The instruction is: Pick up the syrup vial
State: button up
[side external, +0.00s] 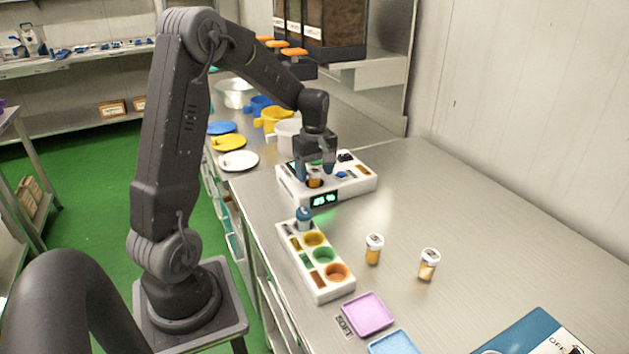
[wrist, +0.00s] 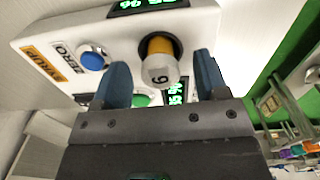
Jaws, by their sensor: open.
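An amber vial with a white cap marked with a digit (wrist: 160,62) stands in a socket of the white device (wrist: 45,45), which has a label that seems to read SYRUP (wrist: 42,61). My gripper (wrist: 160,82) is open, its two blue fingers on either side of the vial's cap, with a gap showing on each side. In the side external view my gripper (side external: 315,172) is over the white device (side external: 350,180), and part of the amber vial (side external: 314,183) shows between the fingers. Two more amber vials with white caps stand on the table, one nearer (side external: 374,249) and one farther right (side external: 429,265).
A white rack (side external: 296,262) with a blue-capped bottle (side external: 304,218) and coloured wells stands in front of the device. A pink tray (side external: 368,314), a blue tray (side external: 394,343) and a blue box (side external: 535,335) lie nearer. Cups and lids stand behind.

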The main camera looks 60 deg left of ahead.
jog(key=shift+f, duration=0.7)
jog(key=shift+c, duration=0.5)
